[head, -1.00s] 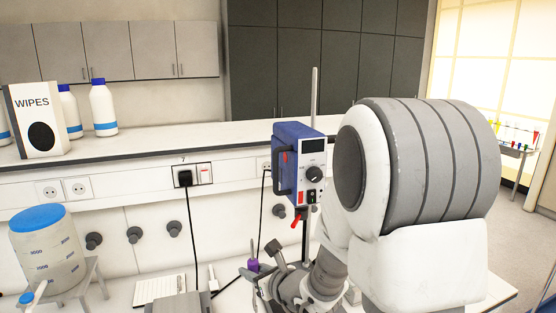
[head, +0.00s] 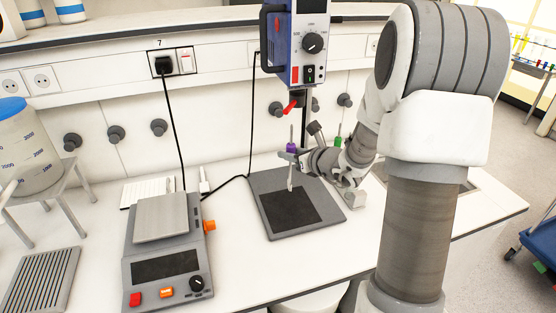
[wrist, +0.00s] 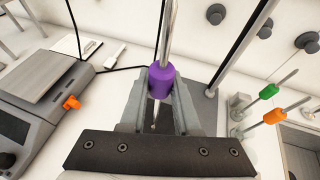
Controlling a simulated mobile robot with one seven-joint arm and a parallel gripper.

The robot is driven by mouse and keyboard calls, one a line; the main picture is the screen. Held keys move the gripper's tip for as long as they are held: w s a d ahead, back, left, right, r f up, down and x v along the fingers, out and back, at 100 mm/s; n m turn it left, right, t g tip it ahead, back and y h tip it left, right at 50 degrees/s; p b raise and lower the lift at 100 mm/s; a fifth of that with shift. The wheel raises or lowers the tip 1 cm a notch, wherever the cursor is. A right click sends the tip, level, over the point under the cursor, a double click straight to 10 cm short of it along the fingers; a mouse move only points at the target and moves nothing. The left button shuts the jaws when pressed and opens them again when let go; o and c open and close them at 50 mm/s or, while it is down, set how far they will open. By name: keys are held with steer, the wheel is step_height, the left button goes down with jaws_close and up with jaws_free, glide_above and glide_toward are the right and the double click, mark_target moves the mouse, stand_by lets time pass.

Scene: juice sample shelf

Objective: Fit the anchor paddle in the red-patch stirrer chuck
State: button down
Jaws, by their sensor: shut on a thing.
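My gripper (head: 291,156) is shut on a purple-collared stirrer shaft (head: 291,148), which stands close to upright in the jaws. In the wrist view the purple collar (wrist: 161,80) sits between the fingers, with the metal shaft rising above it. The lower end shows only as a thin pale piece, and I cannot make out a paddle shape. The blue stirrer (head: 311,45) is above, with a red patch (head: 295,75) on its front and a red lever (head: 293,104) below it. The shaft's top appears below this lever, apart from it. The chuck opening cannot be made out.
A grey base plate (head: 270,178) with a dark square lies below the gripper. A balance (head: 165,265) stands to the left. Green-collared (wrist: 268,91) and orange-collared (wrist: 275,116) shafts are at the right in the wrist view. A vertical rod (wrist: 240,50) rises beside the held shaft.

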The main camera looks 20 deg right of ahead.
steer(key=r+p, duration=0.1)
steer(key=d+r+p, duration=0.1)
steer(key=w+r+p, duration=0.1)
steer(key=p, duration=0.1)
steer(key=shift+d+r, duration=0.25)
steer(key=shift+d, duration=0.05)
stand_by(0.5)
stand_by(0.7)
steer(key=shift+r+p, duration=0.9)
steer(key=shift+r, duration=1.4)
stand_by(0.7)
steer(key=c, duration=0.6)
jaws_free()
steer(key=shift+f, duration=0.1)
steer(key=shift+o, duration=0.2)
steer(key=shift+s, duration=0.1)
